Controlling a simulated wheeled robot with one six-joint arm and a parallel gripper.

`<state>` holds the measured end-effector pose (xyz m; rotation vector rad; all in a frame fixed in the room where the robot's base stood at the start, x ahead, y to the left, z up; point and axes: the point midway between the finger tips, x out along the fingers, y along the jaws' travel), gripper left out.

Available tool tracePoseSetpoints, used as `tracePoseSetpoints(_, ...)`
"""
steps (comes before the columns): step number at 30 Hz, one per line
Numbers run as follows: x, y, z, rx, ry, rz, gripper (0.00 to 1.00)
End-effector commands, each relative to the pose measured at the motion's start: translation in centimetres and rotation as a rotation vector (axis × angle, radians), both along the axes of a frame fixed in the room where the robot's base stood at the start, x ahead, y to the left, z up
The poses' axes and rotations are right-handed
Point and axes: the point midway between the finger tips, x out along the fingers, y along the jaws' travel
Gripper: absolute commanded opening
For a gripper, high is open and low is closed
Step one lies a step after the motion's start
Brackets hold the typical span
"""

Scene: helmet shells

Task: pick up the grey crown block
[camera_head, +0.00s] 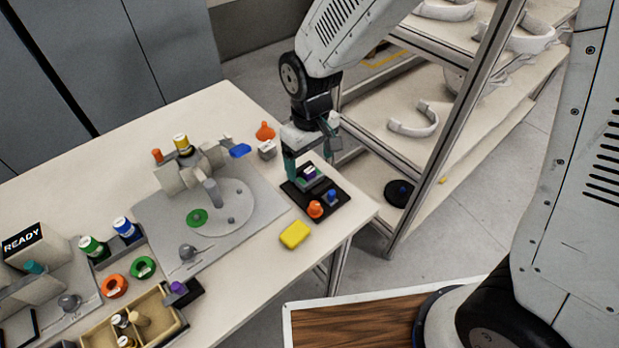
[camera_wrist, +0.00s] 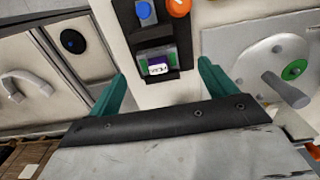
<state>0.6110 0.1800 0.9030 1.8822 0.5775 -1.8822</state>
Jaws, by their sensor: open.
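A small grey block (camera_head: 267,150) with a pale top sits on the table just left of my gripper in the head view. It is the only loose grey block I make out, and any crown mark is too small to read. It does not show in the wrist view. My gripper (camera_head: 311,164) is open and empty, pointing down over the back end of a black tray (camera_head: 296,196). In the wrist view its teal fingers (camera_wrist: 161,70) stand apart, either side of the tray's near end. A green and grey piece with a purple and white label (camera_wrist: 158,66) lies there between them.
An orange piece (camera_head: 265,131) stands behind the grey block, and a blue piece (camera_head: 240,150) is to its left. The tray also holds an orange knob (camera_head: 315,209) and a blue knob (camera_head: 332,197). A yellow block (camera_head: 295,235) lies in front. A metal shelf post (camera_head: 452,135) rises right.

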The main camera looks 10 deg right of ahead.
Motion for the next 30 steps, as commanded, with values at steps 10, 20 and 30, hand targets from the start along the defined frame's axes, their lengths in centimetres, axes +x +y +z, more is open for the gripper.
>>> tracePoseSetpoints(10, 0.6, -0.2, -4.8, -0.002, 0.002, -0.001, 0.84)
tracePoseSetpoints(20, 0.6, -0.2, -5.5, 0.0, 0.0, -0.001, 0.84)
tracePoseSetpoints(30, 0.6, -0.1, -5.5, 0.0, 0.0, -0.001, 0.35)
